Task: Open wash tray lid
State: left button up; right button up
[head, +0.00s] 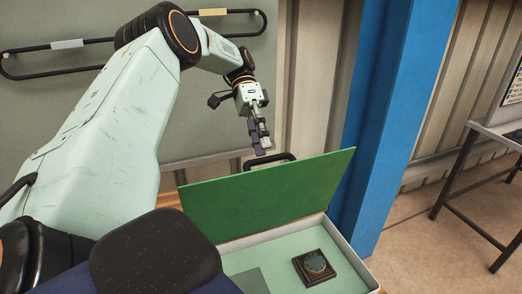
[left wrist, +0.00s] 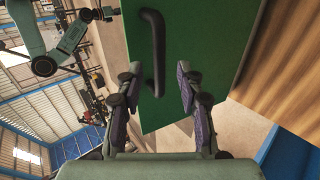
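The wash tray (head: 353,256) is a pale box. Its green lid (head: 265,195) stands steeply raised, so the inside of the tray shows. The lid's black bar handle (left wrist: 153,50) is on its outer face; in the head view only its top shows behind the lid's upper edge. My left gripper (head: 262,145) is just above and behind that edge. In the left wrist view its two fingers (left wrist: 157,98) are spread apart with nothing between them, and the handle is beyond them. A pale green arm (left wrist: 25,27), likely my right, shows there; its gripper is too small to read.
A blue post (head: 376,120) stands close to the right of the lid. A metal table (head: 492,135) is at the far right. A wall with black rails (head: 68,44) is behind.

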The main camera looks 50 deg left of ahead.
pick_arm(q)
notch_tip(320, 180, up, 7)
dwell(0.5)
jog(key=shift+s+d, duration=0.1)
jog(key=shift+s+d+r, duration=0.1)
jog(key=shift+d+r, duration=0.05)
jog(key=shift+d, duration=0.05)
jog(key=shift+f, duration=0.2)
